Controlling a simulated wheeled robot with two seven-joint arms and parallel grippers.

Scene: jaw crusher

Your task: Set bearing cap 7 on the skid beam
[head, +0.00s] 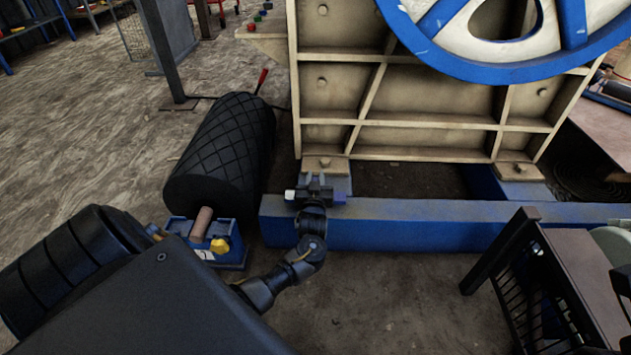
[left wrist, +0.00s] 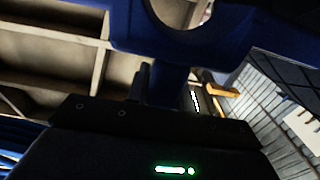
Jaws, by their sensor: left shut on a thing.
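My left gripper (head: 316,183) is over the left end of the long blue skid beam (head: 440,228), which lies along the front of the crusher frame. It is shut on a blue piece, which I take for bearing cap 7 (head: 341,197). In the left wrist view the cap (left wrist: 190,44) fills the top, with a round cutout in its upper edge. A dark finger (left wrist: 145,80) stands against it. The gripper hides most of the cap in the head view. I cannot tell whether the cap touches the beam. My right gripper is out of view.
A black ribbed roller (head: 225,155) lies left of the beam. A blue box (head: 225,257) with a copper cylinder and yellow knob stands in front of it. The cream crusher frame (head: 425,138) rises behind the beam. A dark rack (head: 540,285) stands front right; floor between is clear.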

